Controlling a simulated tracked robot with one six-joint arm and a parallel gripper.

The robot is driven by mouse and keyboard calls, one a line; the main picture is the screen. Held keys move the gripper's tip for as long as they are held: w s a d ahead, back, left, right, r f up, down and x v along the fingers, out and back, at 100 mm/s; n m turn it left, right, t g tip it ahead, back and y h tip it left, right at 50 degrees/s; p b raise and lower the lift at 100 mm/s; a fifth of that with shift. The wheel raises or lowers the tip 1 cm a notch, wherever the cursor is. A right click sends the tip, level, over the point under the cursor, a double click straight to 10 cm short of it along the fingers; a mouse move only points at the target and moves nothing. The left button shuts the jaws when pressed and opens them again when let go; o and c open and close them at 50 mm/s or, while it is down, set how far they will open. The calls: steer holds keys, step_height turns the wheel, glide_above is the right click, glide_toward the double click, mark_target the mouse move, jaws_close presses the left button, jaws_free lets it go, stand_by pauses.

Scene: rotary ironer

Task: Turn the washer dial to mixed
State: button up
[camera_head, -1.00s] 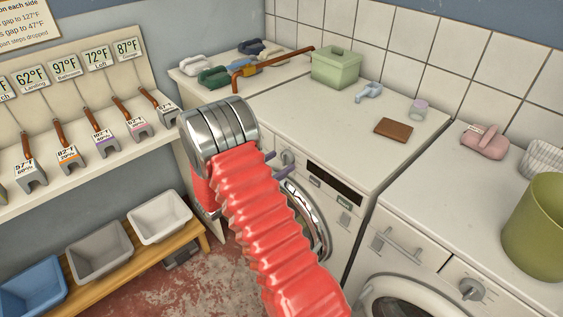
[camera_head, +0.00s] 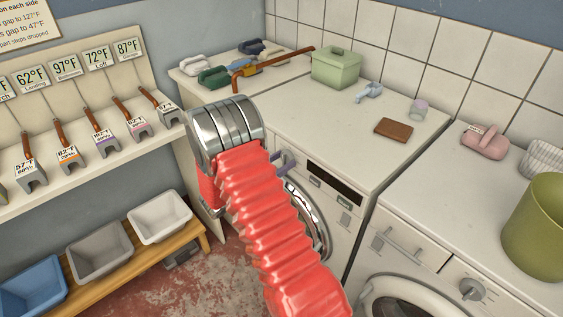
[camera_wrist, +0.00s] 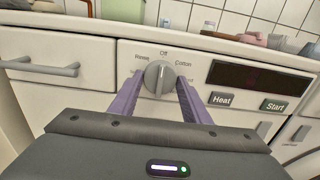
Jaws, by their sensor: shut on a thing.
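The washer dial (camera_wrist: 159,77) is a round grey knob on the white front panel in the wrist view. Its raised grip stands about upright, towards the "Off" label above it. "Rinse" is at its upper left and "Cotton" at its upper right; a label at the lower right is partly hidden by a finger. My gripper (camera_wrist: 158,92) has its purple fingers on either side of the dial, shut on it. In the head view my gripper (camera_head: 284,162) is at the washer's (camera_head: 330,210) front panel, and its fingers largely hide the dial.
Right of the dial are a dark display (camera_wrist: 258,78), a "Heat" button (camera_wrist: 222,99) and a "Start" button (camera_wrist: 275,106). A drawer handle (camera_wrist: 40,68) juts out at the left. A second machine (camera_head: 440,250) stands at the right. A green box (camera_head: 336,68) stands on the worktop.

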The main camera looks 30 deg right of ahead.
steer(key=shift+d, duration=0.25)
steer(key=shift+c, duration=0.5)
steer(key=shift+a, duration=0.25)
steer(key=shift+w+m, duration=0.1)
steer(key=shift+m, duration=0.3)
steer(key=m, duration=0.7)
steer(key=shift+m, duration=0.4)
steer(key=m, duration=0.4)
steer(key=shift+m, duration=0.3)
steer(key=shift+f+m, duration=0.1)
steer(key=shift+m, duration=2.2)
